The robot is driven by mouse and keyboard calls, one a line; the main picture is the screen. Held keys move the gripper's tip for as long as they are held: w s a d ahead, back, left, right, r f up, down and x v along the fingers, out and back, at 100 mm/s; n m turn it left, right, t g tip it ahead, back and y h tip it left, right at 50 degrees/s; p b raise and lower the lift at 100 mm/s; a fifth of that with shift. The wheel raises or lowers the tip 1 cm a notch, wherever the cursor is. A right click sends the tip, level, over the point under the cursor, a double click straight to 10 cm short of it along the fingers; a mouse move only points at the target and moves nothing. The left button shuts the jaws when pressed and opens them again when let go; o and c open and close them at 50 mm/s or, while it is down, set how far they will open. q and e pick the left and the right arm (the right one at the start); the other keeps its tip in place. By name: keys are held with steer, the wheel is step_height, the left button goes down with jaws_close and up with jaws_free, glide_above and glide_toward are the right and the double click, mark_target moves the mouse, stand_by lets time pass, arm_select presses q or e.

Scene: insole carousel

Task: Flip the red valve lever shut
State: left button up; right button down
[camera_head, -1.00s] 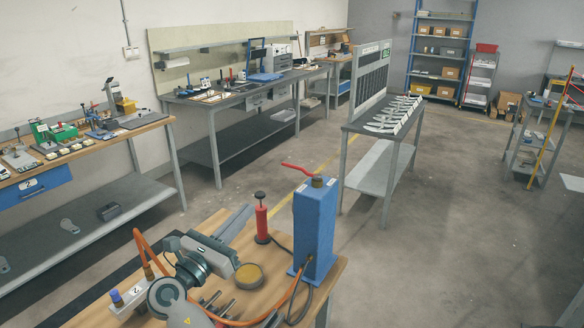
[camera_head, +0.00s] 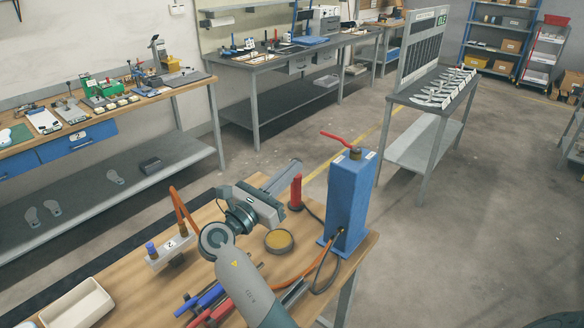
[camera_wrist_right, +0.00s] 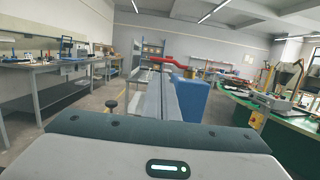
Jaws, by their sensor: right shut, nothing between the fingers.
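The red valve lever (camera_head: 342,139) sits on a brass fitting on top of a blue box-shaped unit (camera_head: 347,195). Its free end points up and to the left in the head view. The lever also shows in the right wrist view (camera_wrist_right: 172,62), just beyond my fingertips and a little to their right, above the blue unit (camera_wrist_right: 193,100). My right gripper (camera_head: 297,164) is shut and empty, left of the lever and apart from it in the head view. The shut fingers (camera_wrist_right: 158,78) point forward in the wrist view. My left gripper is not in view.
Open floor lies right of the unit.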

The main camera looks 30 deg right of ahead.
steer(key=p, duration=0.5)
glide_toward(328, 136)
steer(key=x, duration=0.5)
steer(key=shift+r, duration=0.15)
steer(key=shift+w+d, duration=0.3)
steer(key=shift+d, duration=0.35)
steer(key=shift+w+d, duration=0.1)
